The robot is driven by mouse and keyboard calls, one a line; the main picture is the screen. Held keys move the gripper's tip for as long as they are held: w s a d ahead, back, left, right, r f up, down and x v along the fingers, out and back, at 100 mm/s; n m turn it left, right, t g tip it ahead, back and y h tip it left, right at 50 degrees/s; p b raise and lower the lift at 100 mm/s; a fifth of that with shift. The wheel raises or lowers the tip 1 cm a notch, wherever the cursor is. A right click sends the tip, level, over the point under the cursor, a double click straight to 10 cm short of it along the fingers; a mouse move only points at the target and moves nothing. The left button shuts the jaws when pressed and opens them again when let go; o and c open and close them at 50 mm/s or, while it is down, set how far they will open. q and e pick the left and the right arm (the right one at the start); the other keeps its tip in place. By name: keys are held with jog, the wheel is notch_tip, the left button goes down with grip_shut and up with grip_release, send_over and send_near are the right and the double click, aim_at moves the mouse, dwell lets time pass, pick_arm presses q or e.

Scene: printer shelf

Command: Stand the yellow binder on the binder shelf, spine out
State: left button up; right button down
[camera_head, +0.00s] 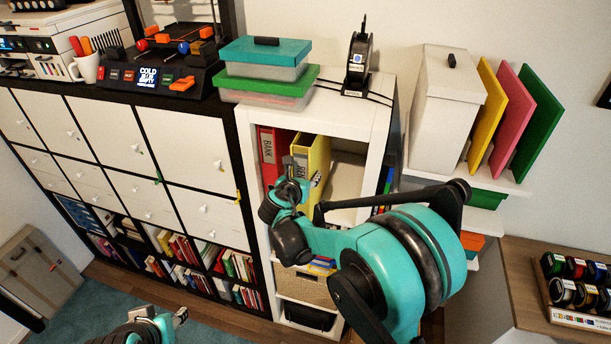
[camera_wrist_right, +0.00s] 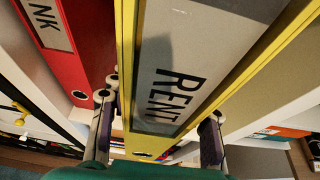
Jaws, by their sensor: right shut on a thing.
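The yellow binder (camera_head: 318,158) is upright in the top compartment of the white shelf (camera_head: 348,110), just right of the red binder (camera_head: 267,150). Its labelled spine faces out toward me; in the right wrist view the yellow binder (camera_wrist_right: 128,60) shows a grey label reading RENT. My right gripper (camera_head: 292,178) is shut on it, with one finger on each side of the spine in the right wrist view (camera_wrist_right: 158,128). How deep its back reaches is hidden. My left gripper (camera_head: 165,318) is at the bottom edge, away from the shelf, its fingers unclear.
The red binder (camera_wrist_right: 85,45) stands close on the left in the right wrist view. Free room shows right of the yellow binder. Plastic boxes (camera_head: 265,72) and a black device (camera_head: 357,65) sit on top of the shelf. A wooden table with spools (camera_head: 575,285) is at right.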

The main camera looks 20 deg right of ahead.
jog(key=c, duration=0.6)
grip_release()
jog(key=shift+c, duration=0.2)
jog(key=shift+r, duration=0.1)
jog(key=shift+s, duration=0.1)
jog(key=v, duration=1.2)
jog(key=s+d+f+m+g+y+b, duration=0.2)
jog(key=s+d+f+m+b, duration=0.1)
jog(key=s+f+m+b, duration=0.4)
jog(key=s+d+f+m+g+y+b, duration=0.1)
jog(key=s+d+f+m+b, duration=0.1)
jog(key=s+f+m+b, duration=0.55)
jog(key=s+a+f+m+y+b, duration=0.1)
jog(key=s+f+m+y+b, duration=0.1)
jog(key=f+m, duration=0.5)
jog(key=s+a+f+m+g+y+b, duration=0.1)
jog(key=s+f+m+y+b, duration=0.1)
jog(key=s+f+m+b, duration=0.3)
notch_tip(320, 180, down, 2)
jog(key=s+m, duration=0.1)
jog(key=m, duration=0.1)
jog(key=shift+a+m+y, duration=0.3)
jog(key=shift+a+m, duration=0.05)
jog(key=shift+a, duration=0.05)
